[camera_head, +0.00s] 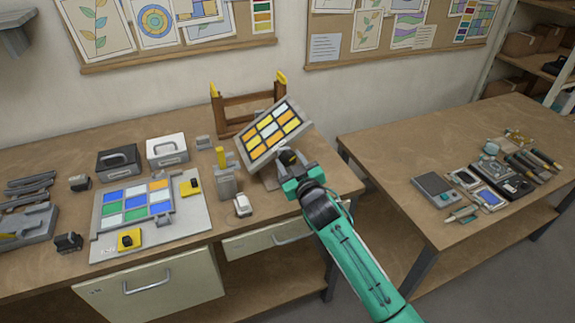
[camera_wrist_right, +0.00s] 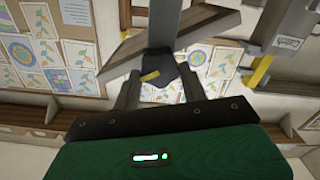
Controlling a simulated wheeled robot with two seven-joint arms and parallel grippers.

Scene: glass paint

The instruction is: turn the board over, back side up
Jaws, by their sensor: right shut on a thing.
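The board (camera_head: 246,145) is a grey-framed panel with yellow, orange and white panes. It is tilted steeply above the right part of the left workbench, its coloured panes showing to the head camera. My right gripper (camera_head: 291,160) is at its lower right side, shut on a dark part there. In the right wrist view my gripper's fingers (camera_wrist_right: 160,90) close on a dark piece (camera_wrist_right: 160,66) below grey bars; which part of the board this is I cannot tell. The gripper covers the board's lower right corner. My left gripper is not in view.
A wooden rack (camera_head: 232,112) with yellow tips stands close behind the board. A grey post fixture (camera_head: 226,183) stands to its left. A flat panel (camera_head: 180,222) with coloured tiles lies further left, near a black and a white box. A second table (camera_head: 400,150) holds tools at right.

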